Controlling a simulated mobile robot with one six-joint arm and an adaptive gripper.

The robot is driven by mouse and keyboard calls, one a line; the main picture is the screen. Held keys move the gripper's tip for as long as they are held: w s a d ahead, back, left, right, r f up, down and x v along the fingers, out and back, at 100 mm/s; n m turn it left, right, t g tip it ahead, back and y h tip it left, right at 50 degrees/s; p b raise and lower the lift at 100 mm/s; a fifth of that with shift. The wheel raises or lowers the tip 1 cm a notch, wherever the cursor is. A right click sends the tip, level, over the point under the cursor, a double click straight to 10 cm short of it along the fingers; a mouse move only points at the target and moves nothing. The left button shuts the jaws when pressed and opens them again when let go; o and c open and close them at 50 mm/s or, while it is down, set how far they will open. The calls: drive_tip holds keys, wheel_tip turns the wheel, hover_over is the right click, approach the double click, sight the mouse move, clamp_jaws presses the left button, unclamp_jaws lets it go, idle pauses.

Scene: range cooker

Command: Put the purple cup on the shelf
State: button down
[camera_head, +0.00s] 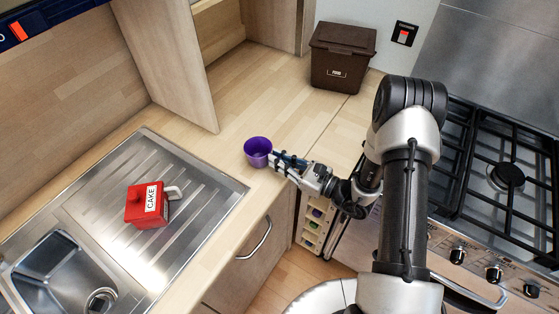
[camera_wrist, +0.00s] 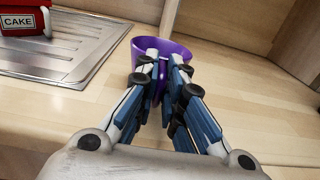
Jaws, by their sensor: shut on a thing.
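The purple cup (camera_head: 257,149) is upright at the worktop, right of the sink's drainer in the head view. My gripper (camera_head: 275,158) reaches it from the right and is shut on its near wall. In the wrist view the purple cup (camera_wrist: 174,52) shows behind the fingertips of my gripper (camera_wrist: 160,62), which hide part of its near side. I cannot tell whether the cup's base touches the worktop. An open wooden compartment (camera_head: 226,48) stands at the back, but I cannot tell whether it is the shelf.
A red cake tin (camera_head: 148,204) sits on the steel drainer (camera_head: 185,179). A dark brown bin (camera_head: 342,57) stands at the back of the worktop (camera_head: 262,88). A tall wooden panel (camera_head: 172,62) rises behind the drainer. A gas hob (camera_head: 500,176) is at the right.

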drive_tip(key=shift+f, duration=0.2)
drive_tip(key=c, duration=1.7)
unclamp_jaws()
